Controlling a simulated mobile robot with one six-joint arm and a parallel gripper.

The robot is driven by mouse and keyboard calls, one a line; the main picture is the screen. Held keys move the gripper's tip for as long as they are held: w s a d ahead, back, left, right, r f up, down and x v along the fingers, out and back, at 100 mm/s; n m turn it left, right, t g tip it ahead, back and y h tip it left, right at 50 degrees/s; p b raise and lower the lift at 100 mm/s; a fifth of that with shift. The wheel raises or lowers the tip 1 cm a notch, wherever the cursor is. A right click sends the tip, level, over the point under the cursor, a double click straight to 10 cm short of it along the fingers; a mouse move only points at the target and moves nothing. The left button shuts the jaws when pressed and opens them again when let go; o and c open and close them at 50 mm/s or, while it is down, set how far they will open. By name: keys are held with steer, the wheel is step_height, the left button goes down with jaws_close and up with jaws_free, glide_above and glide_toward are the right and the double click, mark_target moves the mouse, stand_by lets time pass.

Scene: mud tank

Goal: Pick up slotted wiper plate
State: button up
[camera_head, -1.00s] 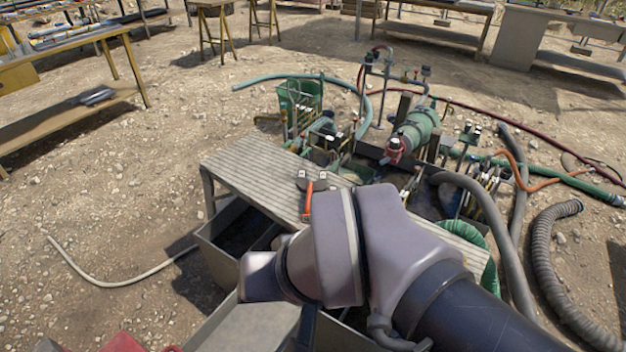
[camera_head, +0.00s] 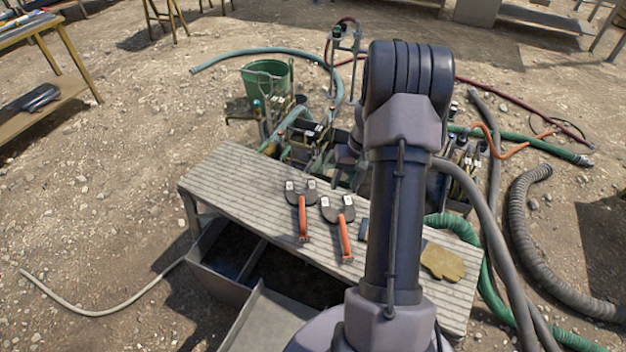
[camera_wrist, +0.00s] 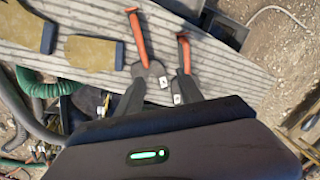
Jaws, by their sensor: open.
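Two orange-handled tools with dark, rounded plate heads and white tags lie on the ribbed bench top: a left plate tool (camera_head: 302,218) and a right plate tool (camera_head: 345,232). I cannot tell which is the slotted wiper plate. In the wrist view, their orange handles (camera_wrist: 137,36) and (camera_wrist: 184,52) point away from my gripper. My gripper (camera_wrist: 158,84) is open, its dark fingers reaching towards the two plate heads and partly hiding them. Nothing is visibly held. In the head view my arm stands in front of the bench, and I cannot make out the fingertips there.
A tan glove (camera_head: 442,262) lies on the bench (camera_head: 240,175) to the right, also showing in the wrist view (camera_wrist: 90,53). A small dark-blue item (camera_head: 362,229) lies by the right tool. Pipes, hoses and a green bucket (camera_head: 267,78) crowd behind the bench. An open trough (camera_head: 222,285) is in front.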

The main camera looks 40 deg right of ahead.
glide_toward(343, 223)
steer(key=f+b, duration=0.2)
steer(key=f, duration=0.1)
steer(key=a+f+b, duration=0.1)
steer(key=f, duration=0.1)
steer(key=shift+w+f+b, duration=0.25)
steer(key=shift+b, duration=0.1)
steer(key=f+b, duration=0.1)
steer(key=f, duration=0.2)
steer(key=w+f+b, duration=0.1)
steer(key=f, duration=0.1)
steer(key=shift+a+f+b, duration=0.2)
steer(key=shift+f+b, duration=0.1)
steer(key=shift+b, duration=0.05)
steer(key=shift+r, duration=0.15)
steer(key=shift+c, duration=0.2)
jaws_close()
